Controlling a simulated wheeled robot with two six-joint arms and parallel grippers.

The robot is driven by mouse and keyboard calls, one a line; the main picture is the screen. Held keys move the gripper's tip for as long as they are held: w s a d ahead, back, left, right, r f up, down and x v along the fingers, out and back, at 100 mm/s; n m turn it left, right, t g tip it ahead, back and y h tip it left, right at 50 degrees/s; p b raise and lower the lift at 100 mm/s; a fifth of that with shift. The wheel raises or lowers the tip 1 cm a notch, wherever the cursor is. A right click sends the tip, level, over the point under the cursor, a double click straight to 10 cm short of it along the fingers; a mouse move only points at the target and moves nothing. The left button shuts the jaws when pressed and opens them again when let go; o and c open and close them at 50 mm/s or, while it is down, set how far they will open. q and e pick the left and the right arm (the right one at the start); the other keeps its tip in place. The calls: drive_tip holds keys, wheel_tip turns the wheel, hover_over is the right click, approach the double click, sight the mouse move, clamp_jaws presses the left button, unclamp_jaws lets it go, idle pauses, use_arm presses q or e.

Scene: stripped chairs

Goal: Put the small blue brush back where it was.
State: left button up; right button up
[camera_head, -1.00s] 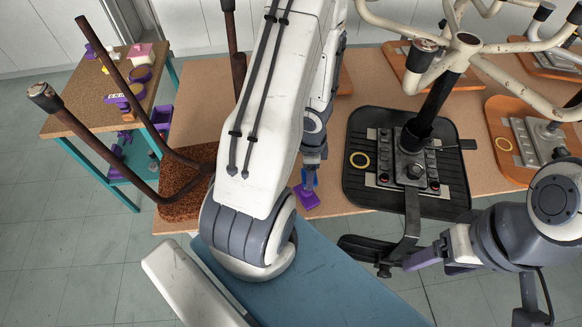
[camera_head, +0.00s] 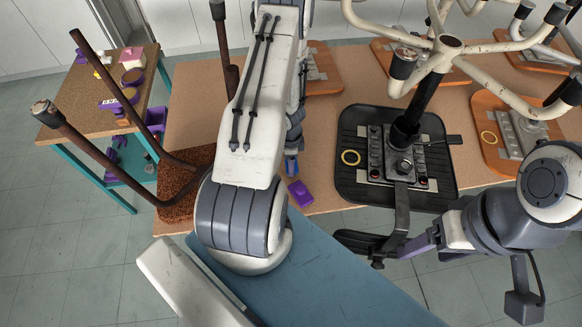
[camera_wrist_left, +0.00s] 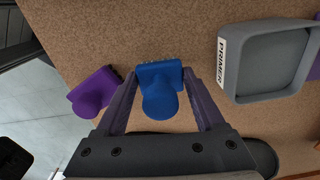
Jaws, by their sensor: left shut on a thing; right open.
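The small blue brush (camera_wrist_left: 160,88) is between the purple fingers of my left gripper (camera_wrist_left: 161,80), which is shut on it. The left wrist view shows it over the brown table top; whether it touches the table I cannot tell. In the head view my left gripper (camera_head: 291,168) is partly hidden by my arm, with a bit of blue at its tip. A purple object (camera_wrist_left: 93,93) lies just left of the brush in the wrist view and also shows in the head view (camera_head: 300,193). My right gripper (camera_head: 416,244) is open beside a black chair bracket.
A grey tray labelled PRIMER (camera_wrist_left: 265,62) stands right of the brush. A black chair seat (camera_head: 350,190) with a metal base lies on the table (camera_head: 190,90). An upturned brown chair (camera_head: 188,180) and a side table (camera_head: 75,125) with small items are at left.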

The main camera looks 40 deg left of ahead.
use_arm(q)
drive_tip(key=shift+f, duration=0.75)
drive_tip(key=shift+r, duration=0.15)
use_arm(e)
drive_tip(key=shift+f, duration=0.6)
drive_tip(key=shift+f, duration=0.1)
use_arm(q)
drive_tip(key=o, duration=1.2)
wheel_tip(320, 180, up, 12)
drive_tip(key=p, duration=1.2)
use_arm(e)
wheel_tip(320, 180, up, 12)
